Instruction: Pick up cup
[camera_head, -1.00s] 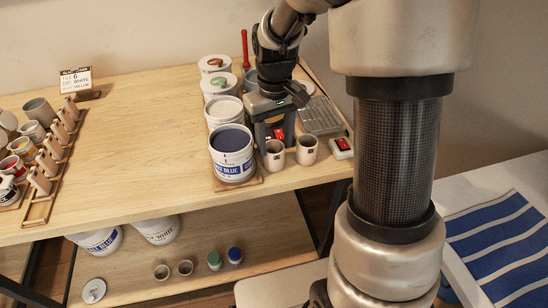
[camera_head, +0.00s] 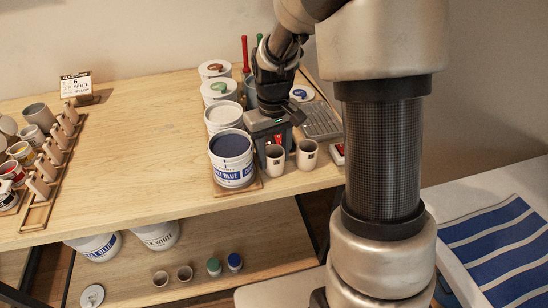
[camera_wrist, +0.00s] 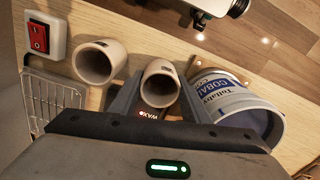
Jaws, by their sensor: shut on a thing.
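Two small beige cups stand side by side near the front edge of the wooden tabletop. The left cup (camera_head: 275,159) is right of the blue paint bucket; in the wrist view this cup (camera_wrist: 160,88) sits between my two fingers. The other cup (camera_head: 307,154) stands just right of it, and in the wrist view it (camera_wrist: 97,63) is outside my fingers, to the left. My gripper (camera_wrist: 158,100) is shut on the cup near the bucket, with a finger on each side. In the head view, my gripper (camera_head: 270,140) comes down from behind the cups and partly hides its own fingertips.
The cobalt blue bucket (camera_head: 232,160) stands close left of the held cup. A red switch box (camera_wrist: 41,36) and a wire rack (camera_head: 321,121) are on the other side. More buckets (camera_head: 223,116) line up behind. The tabletop's middle (camera_head: 150,140) is clear.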

